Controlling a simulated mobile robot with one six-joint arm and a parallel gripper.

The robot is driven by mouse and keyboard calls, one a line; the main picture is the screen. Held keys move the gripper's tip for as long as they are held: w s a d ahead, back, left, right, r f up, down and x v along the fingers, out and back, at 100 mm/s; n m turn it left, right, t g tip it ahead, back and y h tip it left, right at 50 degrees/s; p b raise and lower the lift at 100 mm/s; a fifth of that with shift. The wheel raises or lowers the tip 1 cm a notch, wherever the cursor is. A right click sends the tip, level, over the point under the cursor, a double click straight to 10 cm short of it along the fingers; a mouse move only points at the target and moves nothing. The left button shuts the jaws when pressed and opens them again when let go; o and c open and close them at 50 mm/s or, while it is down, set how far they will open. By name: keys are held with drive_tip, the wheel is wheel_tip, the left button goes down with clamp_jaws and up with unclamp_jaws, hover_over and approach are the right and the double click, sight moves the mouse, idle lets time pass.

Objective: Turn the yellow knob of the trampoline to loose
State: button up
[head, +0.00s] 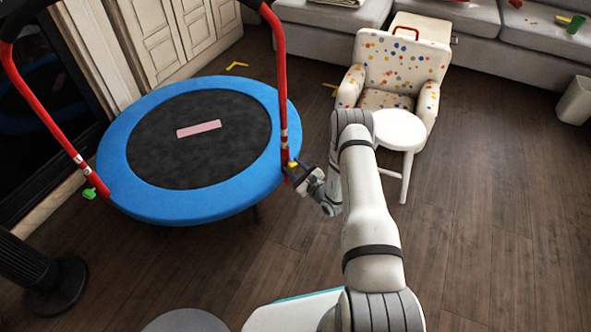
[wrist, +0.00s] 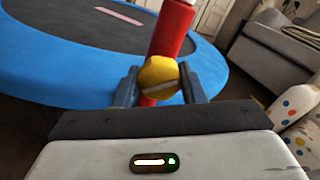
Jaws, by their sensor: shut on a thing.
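The trampoline has a blue padded rim (head: 190,204), a black mat (head: 165,150) and a red handlebar (head: 282,95). The yellow knob (head: 292,164) is low on the handlebar's right post. A green knob (head: 89,193) is on the left post. My gripper (head: 296,172) is at the yellow knob. In the wrist view, the yellow knob (wrist: 160,78) sits between the two fingers of my gripper (wrist: 158,88), which is shut on it. The red post (wrist: 172,35) rises just behind the knob. The knob's turned position cannot be told.
A grey sofa (head: 530,40) lines the back. A dark round-based stand (head: 55,285) is at the lower left. The wooden floor (head: 490,230) is clear on the right.

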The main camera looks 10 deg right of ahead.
drive_tip(key=n, duration=0.4)
drive_tip(key=n+b, duration=0.1)
drive_tip(key=shift+a+n, duration=0.25)
drive_tip(key=shift+n, duration=0.15)
drive_tip(key=shift+n+b, duration=0.4)
drive_tip(key=shift+n, duration=1.8)
drive_tip(key=o, duration=1)
drive_tip(key=shift+d, duration=0.1)
drive_tip(key=shift+d, duration=0.1)
drive_tip(key=shift+s+d, duration=0.15)
drive_tip(key=shift+s, duration=0.1)
drive_tip(key=p+v, duration=0.2)
drive_tip(key=v, duration=0.5)
